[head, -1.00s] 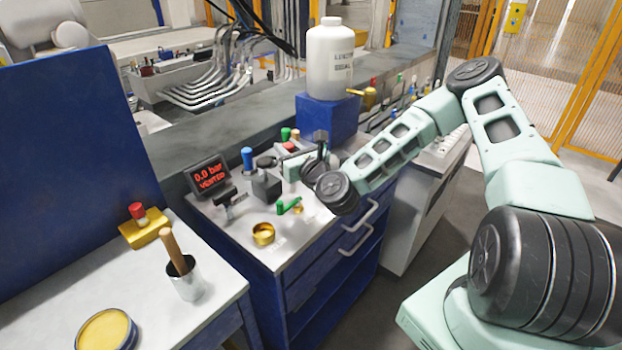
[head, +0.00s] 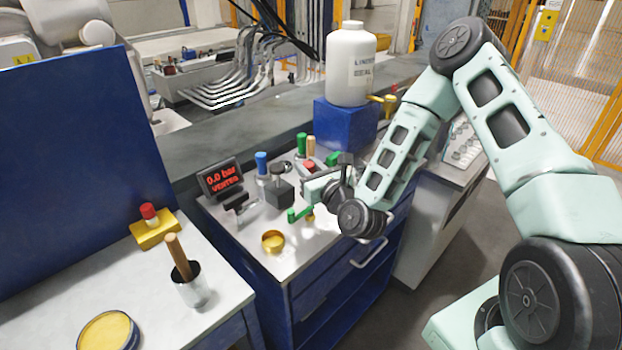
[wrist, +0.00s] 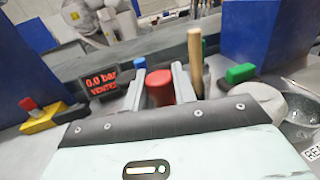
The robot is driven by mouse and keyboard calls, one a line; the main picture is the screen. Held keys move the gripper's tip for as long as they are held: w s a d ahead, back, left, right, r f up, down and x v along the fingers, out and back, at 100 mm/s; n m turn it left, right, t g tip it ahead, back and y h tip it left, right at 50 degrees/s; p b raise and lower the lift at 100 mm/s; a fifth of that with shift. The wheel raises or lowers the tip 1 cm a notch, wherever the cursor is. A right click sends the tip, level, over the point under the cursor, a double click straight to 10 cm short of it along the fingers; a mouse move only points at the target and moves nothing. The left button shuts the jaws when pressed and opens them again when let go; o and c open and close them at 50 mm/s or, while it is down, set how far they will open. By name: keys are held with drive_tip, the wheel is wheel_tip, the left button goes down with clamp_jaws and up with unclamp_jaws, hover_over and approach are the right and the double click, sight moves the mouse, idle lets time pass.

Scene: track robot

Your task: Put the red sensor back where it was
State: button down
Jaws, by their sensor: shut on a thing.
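My gripper (wrist: 159,88) is shut on the red sensor (wrist: 160,89), a red cylinder upright between the two grey fingers in the wrist view. In the head view my gripper (head: 310,178) is over the back right of the blue cabinet's grey top (head: 287,252), and only a little red shows there. The sensor's lower end is hidden. A second red-capped piece (head: 149,212) stands in a yellow block (head: 155,231) on the left bench.
A pressure display (head: 222,177) reads 0.0 bar, vented. Near my gripper stand a blue cylinder (head: 262,163), a green cylinder (head: 301,143), a wooden handle (wrist: 195,60) and a green handle (head: 299,215). A brass cup (head: 272,241) is in front. A white bottle (head: 350,65) stands on a blue block (head: 345,122).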

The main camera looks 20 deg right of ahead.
drive_tip(key=shift+f, duration=2)
drive_tip(key=shift+f, duration=0.1)
drive_tip(key=c, duration=1.1)
unclamp_jaws()
